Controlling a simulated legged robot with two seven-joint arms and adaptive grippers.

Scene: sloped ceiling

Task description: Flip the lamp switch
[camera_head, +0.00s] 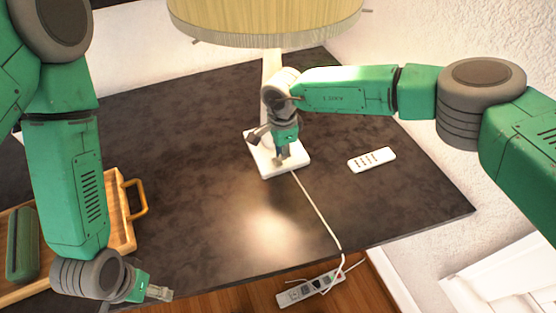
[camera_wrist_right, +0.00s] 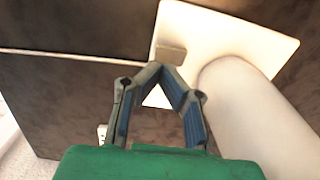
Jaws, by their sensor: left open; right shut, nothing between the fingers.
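The lamp has a wide tan shade (camera_head: 265,22), a white stem and a white square base (camera_head: 298,166) on the dark table. The right wrist view shows the base (camera_wrist_right: 225,35), the thick white stem (camera_wrist_right: 250,110) and a small tan switch (camera_wrist_right: 170,53) on the base. My right gripper (camera_head: 284,157) is shut and empty, pointing down over the base. In the right wrist view its fingertips (camera_wrist_right: 160,68) appear beside the switch; I cannot tell whether they touch it. My left gripper (camera_head: 163,294) is open and empty at the lower left, away from the lamp.
The dark table (camera_head: 180,130) is largely clear. A white remote (camera_head: 371,159) lies right of the lamp. A wooden tray (camera_head: 122,225) holding a green object (camera_head: 22,245) is at the left. A white cord (camera_head: 318,208) runs to a power strip (camera_head: 310,288) below the front edge.

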